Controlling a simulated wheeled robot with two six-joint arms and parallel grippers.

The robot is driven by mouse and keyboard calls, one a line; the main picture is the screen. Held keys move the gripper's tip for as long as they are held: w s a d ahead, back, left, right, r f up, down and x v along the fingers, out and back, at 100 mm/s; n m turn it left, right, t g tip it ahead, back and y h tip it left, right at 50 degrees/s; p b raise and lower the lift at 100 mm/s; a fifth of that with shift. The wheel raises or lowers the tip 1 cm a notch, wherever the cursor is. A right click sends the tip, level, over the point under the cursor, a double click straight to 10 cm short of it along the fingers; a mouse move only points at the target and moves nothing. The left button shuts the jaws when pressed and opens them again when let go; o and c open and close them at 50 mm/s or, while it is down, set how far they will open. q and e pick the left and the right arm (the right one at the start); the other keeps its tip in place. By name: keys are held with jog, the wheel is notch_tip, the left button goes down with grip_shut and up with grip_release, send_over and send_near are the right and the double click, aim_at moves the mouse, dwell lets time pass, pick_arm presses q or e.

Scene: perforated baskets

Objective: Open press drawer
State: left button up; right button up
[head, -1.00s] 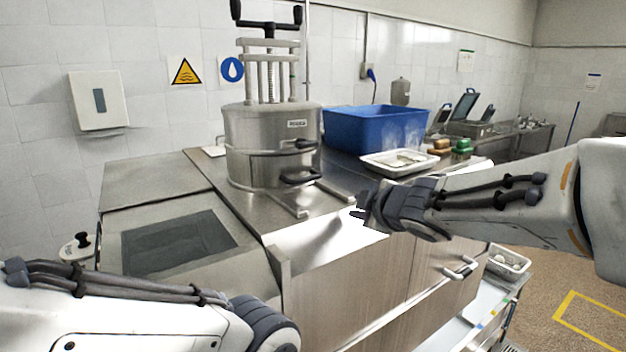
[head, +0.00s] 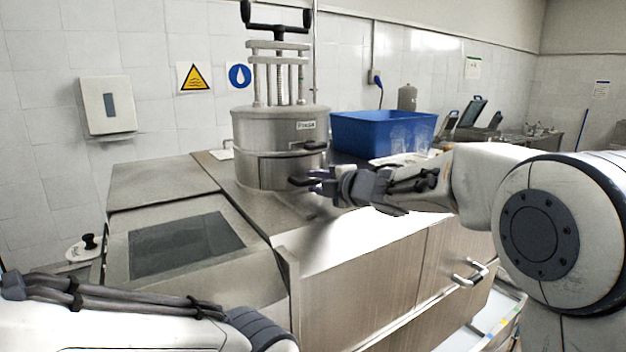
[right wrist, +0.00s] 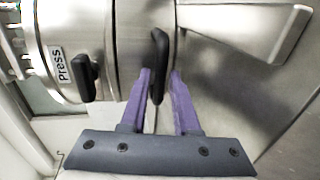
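The press (head: 262,125) is a steel cylinder with a screw frame on top, standing on the steel counter. Its "Press" label also shows in the right wrist view (right wrist: 59,66). An upper black handle (right wrist: 86,75) sits beside the label. A lower black handle (right wrist: 160,52) is on the lower section, which appears closed, flush with the body. My right gripper (head: 318,182) is at the lower handle. In the right wrist view its purple fingers (right wrist: 161,76) are apart, one on either side of the handle, with a gap visible. My left gripper is out of view; only its arm shows.
A dark panel (head: 185,243) is set into the counter at left. A cabinet handle (head: 470,274) protrudes from the front. The counter before the press is clear.

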jog(key=shift+w+a+f, duration=0.15)
jog(key=shift+w+a, duration=0.25)
jog(key=shift+w, duration=0.1)
grip_shut()
dwell(1.2)
